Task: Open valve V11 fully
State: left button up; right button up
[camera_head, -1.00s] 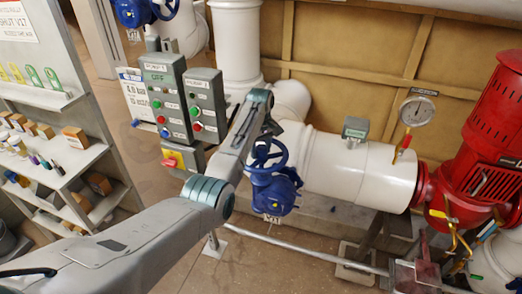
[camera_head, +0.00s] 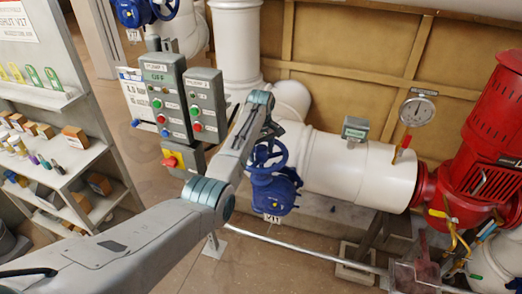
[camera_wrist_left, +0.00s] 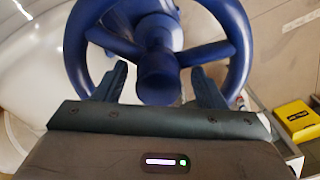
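The blue valve V11 (camera_head: 275,193) sits on the large white pipe, with a tag (camera_head: 272,218) below its body. Its blue handwheel (camera_head: 268,158) is on top, and the wheel fills the upper part of the left wrist view (camera_wrist_left: 158,70). My left gripper (camera_head: 268,130) is at the wheel, partly hidden by my own arm in the head view. In the left wrist view its two fingers (camera_wrist_left: 160,85) are spread apart, with the hub and spokes showing between and beyond them. I cannot tell whether they touch the wheel. My right gripper is not in view.
Grey pump control boxes (camera_head: 183,105) stand left of the valve, with a yellow-and-red switch (camera_head: 178,159) below. A pressure gauge (camera_head: 417,112) and red pump (camera_head: 485,150) are at right. Another blue valve (camera_head: 145,10) is at top left. Shelves (camera_head: 60,175) line the left.

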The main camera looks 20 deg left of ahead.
pick_arm(q)
jog(key=r, duration=0.6)
jog(key=shift+d+r, duration=0.1)
jog(key=shift+d, duration=0.2)
jog(key=shift+a+r, duration=0.1)
jog(key=shift+r, duration=0.15)
jog(key=shift+w+a, duration=0.1)
jog(key=shift+a, duration=0.05)
jog(key=shift+r, duration=0.1)
